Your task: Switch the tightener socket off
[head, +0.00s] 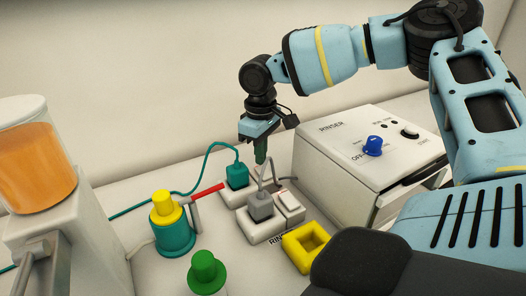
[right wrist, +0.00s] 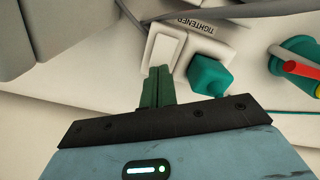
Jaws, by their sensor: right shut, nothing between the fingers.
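The tightener socket, a white block labelled TIGHTENER, holds a teal plug (head: 237,175), also seen in the right wrist view (right wrist: 208,75). Its white rocker switch (right wrist: 163,48) is beside the plug; in the head view my gripper partly covers that side. My right gripper (head: 260,158) points down over the switch end of the socket. Its green fingers (right wrist: 159,72) are shut and empty, with the tips at the near end of the switch. I cannot tell whether they touch it or which way it is set. My left gripper is not in view.
A second socket with a grey plug (head: 260,205) and white switch (head: 290,202) stands just in front. The rinser box (head: 335,150) is to the right. A yellow square holder (head: 305,247), a teal device with yellow top (head: 167,212), a green-capped item (head: 206,271) and a juice dispenser (head: 35,165) stand around.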

